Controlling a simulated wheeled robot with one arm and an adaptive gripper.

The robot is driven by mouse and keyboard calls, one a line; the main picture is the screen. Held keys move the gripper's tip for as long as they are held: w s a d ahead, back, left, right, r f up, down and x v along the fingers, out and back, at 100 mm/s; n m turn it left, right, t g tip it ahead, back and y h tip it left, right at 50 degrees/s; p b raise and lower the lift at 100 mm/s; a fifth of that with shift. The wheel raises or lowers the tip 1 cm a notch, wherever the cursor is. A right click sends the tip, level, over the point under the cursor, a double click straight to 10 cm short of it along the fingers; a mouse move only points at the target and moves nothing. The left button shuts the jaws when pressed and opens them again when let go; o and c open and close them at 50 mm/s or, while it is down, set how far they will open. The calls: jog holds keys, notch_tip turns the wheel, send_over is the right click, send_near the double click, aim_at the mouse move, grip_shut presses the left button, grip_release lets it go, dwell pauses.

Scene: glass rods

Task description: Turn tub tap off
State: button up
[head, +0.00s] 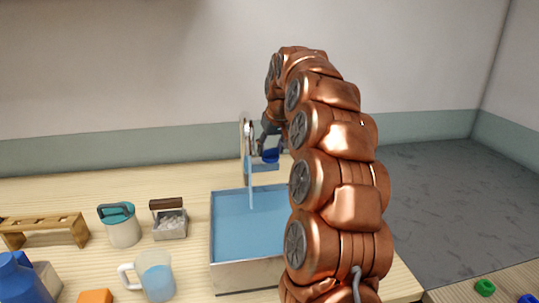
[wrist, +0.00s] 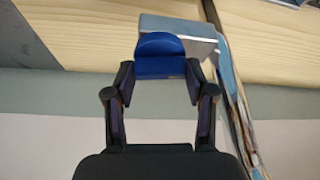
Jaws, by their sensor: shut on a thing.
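The tub (head: 228,280) stands on the wooden table, holding blue water. A silver tap (head: 247,140) stands at its back, and a pale blue stream (head: 251,185) runs down from it into the water. The stream also shows at the right of the wrist view (wrist: 232,90). The tap's blue handle (head: 271,156) is beside the spout. In the wrist view the blue handle (wrist: 160,58) sits between the fingertips of my gripper (wrist: 160,72), which is shut on it. My copper arm hides the tub's right side in the head view.
A glass jug (head: 157,282) with blue liquid, a teal-lidded jar (head: 122,229), a small caddy (head: 169,222), a wooden rack (head: 45,231), a blue bottle (head: 20,280) and an orange block (head: 95,297) stand left of the tub. Green rings (head: 485,287) lie at right.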

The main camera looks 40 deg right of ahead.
jog(key=shift+w+a+m+h+b, duration=0.1)
jog(key=shift+m+h+b, duration=0.4)
jog(key=shift+m, duration=0.6)
jog(key=shift+r, duration=0.1)
jog(key=o, duration=1.2)
jog(key=shift+c, duration=0.2)
jog(key=shift+a+r, duration=0.1)
jog(key=shift+r, duration=0.3)
jog(key=v, duration=1.1)
